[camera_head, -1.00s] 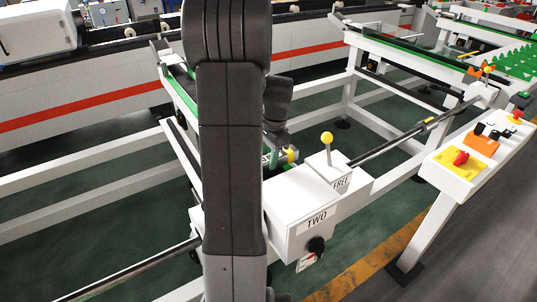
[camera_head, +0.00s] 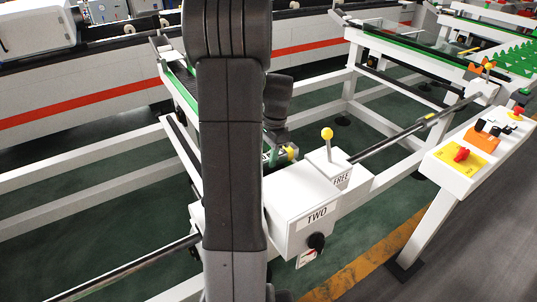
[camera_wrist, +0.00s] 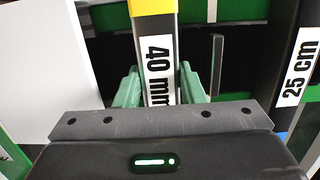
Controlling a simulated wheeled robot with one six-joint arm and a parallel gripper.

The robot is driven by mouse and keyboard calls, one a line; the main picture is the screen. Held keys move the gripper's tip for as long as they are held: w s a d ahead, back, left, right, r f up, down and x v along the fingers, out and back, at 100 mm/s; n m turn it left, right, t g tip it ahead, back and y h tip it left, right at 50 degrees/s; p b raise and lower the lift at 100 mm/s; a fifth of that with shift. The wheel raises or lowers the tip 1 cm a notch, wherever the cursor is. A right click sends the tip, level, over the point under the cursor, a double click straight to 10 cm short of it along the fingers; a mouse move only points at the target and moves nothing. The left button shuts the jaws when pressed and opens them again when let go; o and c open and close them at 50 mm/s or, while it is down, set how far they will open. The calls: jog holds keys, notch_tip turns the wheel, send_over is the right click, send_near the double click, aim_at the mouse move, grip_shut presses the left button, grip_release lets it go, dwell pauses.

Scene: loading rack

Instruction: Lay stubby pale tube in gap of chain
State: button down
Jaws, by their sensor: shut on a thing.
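The bar points away from the wrist, toward the top of the picture. I cannot tell whether it is the stubby pale tube. In the head view, my gripper (camera_head: 278,156) is small and partly hidden behind my arm, with a yellow end beside it above the rack. No chain or gap in it can be made out clearly in either view.
A white box marked "TWO" (camera_head: 285,226) with a yellow-knobbed lever (camera_head: 327,134) stands close to my gripper. A dark rod (camera_head: 392,140) runs right from it. A control panel (camera_head: 445,178) is at right. In the wrist view, a dark piece marked "25 cm" (camera_wrist: 312,38) is at right.

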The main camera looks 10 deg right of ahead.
jog(key=c, duration=0.9)
grip_release()
jog(key=shift+o, duration=0.2)
notch_tip(320, 180, up, 14)
jog(key=d, duration=0.2)
jog(key=shift+w+f+b, duration=0.15)
jog(key=shift+w+b, duration=0.2)
jog(key=shift+b, duration=0.05)
jog(key=f, duration=0.4)
jog(key=a+f, duration=0.1)
jog(key=f, duration=0.4)
jog(key=a+f+p, duration=0.1)
jog(key=f, duration=0.3)
jog(key=shift+s+f, duration=0.3)
jog(key=shift+s, duration=0.05)
jog(key=shift+r, duration=0.1)
